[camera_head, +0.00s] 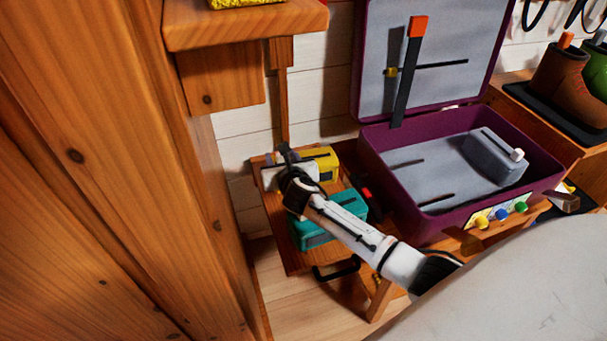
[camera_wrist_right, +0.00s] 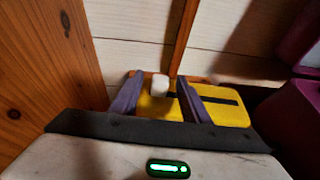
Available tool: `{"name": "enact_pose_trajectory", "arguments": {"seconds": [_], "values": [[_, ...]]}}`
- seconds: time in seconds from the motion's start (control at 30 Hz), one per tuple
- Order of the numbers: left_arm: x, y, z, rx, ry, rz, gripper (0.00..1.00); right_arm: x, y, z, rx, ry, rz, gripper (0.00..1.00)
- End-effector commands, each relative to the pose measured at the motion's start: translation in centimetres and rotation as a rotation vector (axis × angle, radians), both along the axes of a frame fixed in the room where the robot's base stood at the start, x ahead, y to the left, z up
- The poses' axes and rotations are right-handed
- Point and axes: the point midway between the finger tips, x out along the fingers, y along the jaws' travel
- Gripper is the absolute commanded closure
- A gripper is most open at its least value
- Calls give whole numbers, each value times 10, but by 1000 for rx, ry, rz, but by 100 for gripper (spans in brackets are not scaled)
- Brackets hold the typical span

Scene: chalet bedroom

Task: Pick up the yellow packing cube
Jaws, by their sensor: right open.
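The yellow packing cube (camera_head: 327,161) lies on a low wooden stand, partly behind my right gripper (camera_head: 289,168) in the head view. In the right wrist view, my open right gripper (camera_wrist_right: 160,98) has one finger at the left end of the yellow packing cube (camera_wrist_right: 222,104) and the other in front of its middle. A white tab on the cube shows between the fingers. I cannot tell whether the fingers touch the cube. My left gripper is not in view.
A teal packing cube (camera_head: 329,222) lies on the same wooden stand (camera_head: 274,224), under my right forearm. An open purple suitcase (camera_head: 408,209) holding a grey packing cube (camera_head: 495,158) stands to the right. A wooden shelf (camera_head: 245,28) overhangs above; a wooden panel (camera_head: 110,190) is close on the left.

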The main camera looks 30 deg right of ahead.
Motion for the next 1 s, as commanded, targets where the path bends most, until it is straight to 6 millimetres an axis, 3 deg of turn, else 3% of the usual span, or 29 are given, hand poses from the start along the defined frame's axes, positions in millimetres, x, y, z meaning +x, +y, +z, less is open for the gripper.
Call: {"name": "enact_pose_trajectory", "arguments": {"seconds": [0.13,0.37,0.6,0.63,1.0], "values": [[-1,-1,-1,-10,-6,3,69,12,-4,-5,-1,-1,-1,58],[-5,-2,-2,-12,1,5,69,12,-4,-4,0,-1,0,58],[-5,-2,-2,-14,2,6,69,12,-4,-4,0,-1,0,98],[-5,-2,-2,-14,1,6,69,12,-4,-4,0,-1,0,100],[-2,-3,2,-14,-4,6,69,12,-4,1,-2,-3,0,100]]}}
